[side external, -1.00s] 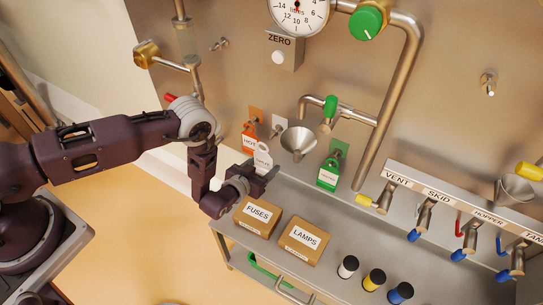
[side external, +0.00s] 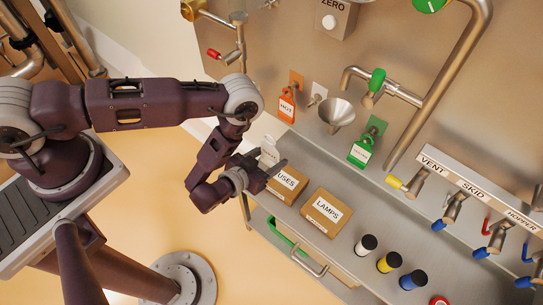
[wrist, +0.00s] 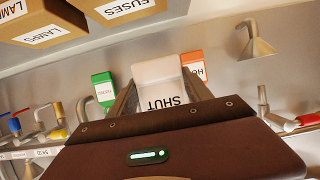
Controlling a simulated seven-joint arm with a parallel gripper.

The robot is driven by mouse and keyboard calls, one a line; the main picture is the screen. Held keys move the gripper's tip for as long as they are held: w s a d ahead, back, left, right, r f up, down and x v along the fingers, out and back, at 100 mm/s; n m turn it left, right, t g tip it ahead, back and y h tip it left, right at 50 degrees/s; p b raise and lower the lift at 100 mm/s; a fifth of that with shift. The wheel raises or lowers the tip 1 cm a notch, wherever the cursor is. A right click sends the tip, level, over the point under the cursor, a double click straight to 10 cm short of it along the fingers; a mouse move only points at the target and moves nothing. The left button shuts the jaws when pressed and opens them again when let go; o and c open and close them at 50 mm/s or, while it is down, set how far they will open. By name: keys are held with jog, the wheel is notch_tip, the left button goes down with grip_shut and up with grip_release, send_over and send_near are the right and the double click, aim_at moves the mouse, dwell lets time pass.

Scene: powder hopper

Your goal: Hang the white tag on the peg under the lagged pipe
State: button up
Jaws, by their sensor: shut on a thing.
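The white tag, lettered SHUT in the wrist view (wrist: 160,88), is held between the two fingers of my gripper (wrist: 165,98). In the side view the tag (side external: 269,152) shows small and pale beside my gripper (side external: 262,168), in the air near the left end of the shelf. A bare peg on a white plate (side external: 318,92) is on the panel, between the orange HOT tag (side external: 287,106) and the green tag (side external: 361,150). The tag is apart from this peg. I cannot tell which pipe is the lagged one.
A FUSES box (side external: 286,183) and a LAMPS box (side external: 327,211) sit on the shelf beside my gripper. A metal funnel (side external: 337,115) juts from the panel right of the white plate. Several bottles and valves stand further right.

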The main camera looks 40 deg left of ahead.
aim_at(266, 145)
jog(key=s, duration=0.7)
dwell(0.4)
dwell(1.0)
jog(key=w+r, duration=0.1)
jog(key=w, duration=0.1)
jog(key=w+r, duration=0.2)
jog(key=w, duration=0.1)
jog(key=w+a+r, duration=0.1)
jog(key=w+r, duration=0.1)
jog(key=shift+w+r, duration=0.15)
jog(key=shift+w, duration=0.1)
jog(key=w+a+r, duration=0.4)
jog(key=a+r, duration=0.4)
jog(key=r, duration=0.1)
jog(key=w+a+r, duration=0.4)
jog(key=a+r, duration=0.4)
jog(key=r, duration=0.1)
jog(key=shift+w+r+x, duration=0.1)
jog(key=shift+r+x, duration=0.2)
jog(key=shift+x, duration=1.35)
jog(key=shift+w+r+x, duration=0.15)
jog(key=shift+r+x, duration=0.15)
jog(key=shift+x, duration=1.4)
jog(key=shift+w+r+x, duration=0.1)
jog(key=shift+r+x, duration=0.2)
jog(key=shift+x, duration=1.35)
